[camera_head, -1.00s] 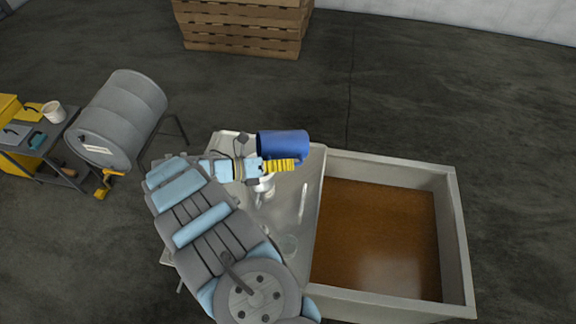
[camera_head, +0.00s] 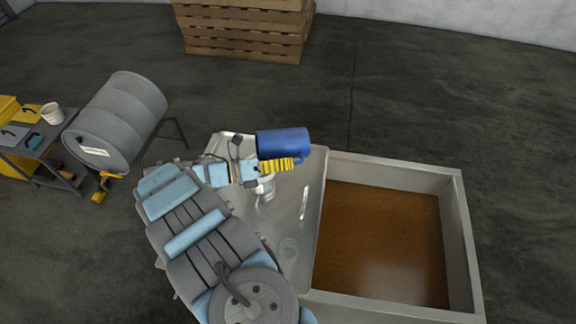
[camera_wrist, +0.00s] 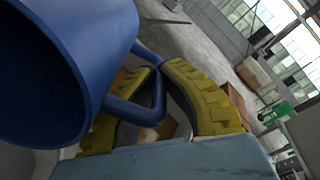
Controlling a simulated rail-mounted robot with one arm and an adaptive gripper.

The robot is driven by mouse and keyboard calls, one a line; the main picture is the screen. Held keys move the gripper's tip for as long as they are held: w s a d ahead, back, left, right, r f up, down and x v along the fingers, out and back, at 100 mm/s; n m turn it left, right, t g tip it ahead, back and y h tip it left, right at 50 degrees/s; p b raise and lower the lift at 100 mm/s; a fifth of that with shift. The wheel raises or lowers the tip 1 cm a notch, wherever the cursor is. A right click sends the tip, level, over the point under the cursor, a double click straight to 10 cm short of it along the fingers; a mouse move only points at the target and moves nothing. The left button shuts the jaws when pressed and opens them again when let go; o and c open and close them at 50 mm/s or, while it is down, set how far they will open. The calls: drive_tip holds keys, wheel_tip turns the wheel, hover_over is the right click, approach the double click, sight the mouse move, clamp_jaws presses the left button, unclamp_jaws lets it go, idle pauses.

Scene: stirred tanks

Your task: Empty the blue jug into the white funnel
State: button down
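The blue jug (camera_head: 284,142) is held up over the far end of a pale metal table, lying over on its side in the head view. In the wrist view the jug (camera_wrist: 60,65) fills the left, its open mouth facing the lower left with a dark interior. My gripper (camera_head: 280,165) has yellow fingers closed around the jug's handle; the handle passes between the fingers (camera_wrist: 165,95) in the wrist view. A small pale, shiny object (camera_head: 265,188) stands just below my gripper, partly hidden; I cannot tell whether it is the white funnel. No liquid stream shows.
Wooden pallets (camera_head: 245,30) are behind.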

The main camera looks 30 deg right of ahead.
drive_tip(key=shift+w+a+r+g+h+b, duration=0.2)
drive_tip(key=shift+h+b, duration=0.25)
drive_tip(key=shift+b, duration=0.8)
drive_tip(key=shift+s+a+r+g+h+b, duration=0.15)
drive_tip(key=shift+r+h+b, duration=0.25)
drive_tip(key=shift+b, duration=0.8)
drive_tip(key=shift+w+a+r+g+h+b, duration=0.15)
drive_tip(key=shift+h+b, duration=0.4)
drive_tip(key=shift+b, duration=0.7)
drive_tip(key=shift+a+r+h+b, duration=0.25)
drive_tip(key=shift+r+h+b, duration=0.25)
drive_tip(key=shift+b, duration=2.35)
drive_tip(key=shift+w, duration=0.15)
